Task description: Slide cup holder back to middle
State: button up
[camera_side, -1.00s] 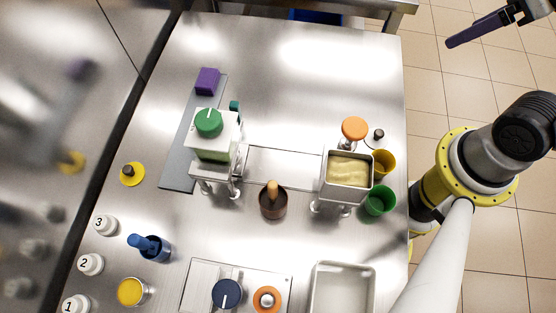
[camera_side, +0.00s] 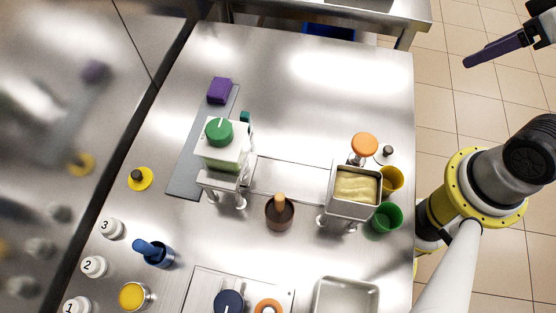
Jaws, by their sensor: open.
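A purple block (camera_side: 220,90) sits at the far end of a long grey strip (camera_side: 187,178) on the left of the steel table. A white dispenser with a green knob (camera_side: 219,131) stands over the strip's right side. Which part is the cup holder I cannot tell for sure. A yellow cup (camera_side: 391,179) and a green cup (camera_side: 386,218) stand at the table's right edge. My gripper (camera_side: 466,63) has purple fingers and is open, at the top right over the floor, well away from the table things. Only part of it shows.
A steel container of pale cream (camera_side: 356,185) stands right of centre, with an orange knob (camera_side: 364,145) behind it. A brown pot with a wooden handle (camera_side: 279,211) is in the middle. A blue cup (camera_side: 158,252) is at left. The far table top is clear.

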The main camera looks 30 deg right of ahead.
jog(key=shift+n, duration=0.4)
jog(key=w+r, duration=0.1)
jog(key=r, duration=0.1)
jog(key=w+r, duration=0.3)
jog(key=r, duration=0.1)
jog(key=shift+w+a, duration=0.35)
jog(key=shift+a, duration=0.05)
jog(key=shift+c, duration=0.2)
jog(key=w+a+r+n, duration=0.1)
jog(key=w+a+r, duration=0.15)
jog(key=w, duration=0.25)
jog(key=n+g, duration=0.5)
jog(key=n, duration=0.2)
send_over(245, 114)
notch_tip(245, 114, down, 18)
notch_tip(245, 114, down, 13)
grip_shut()
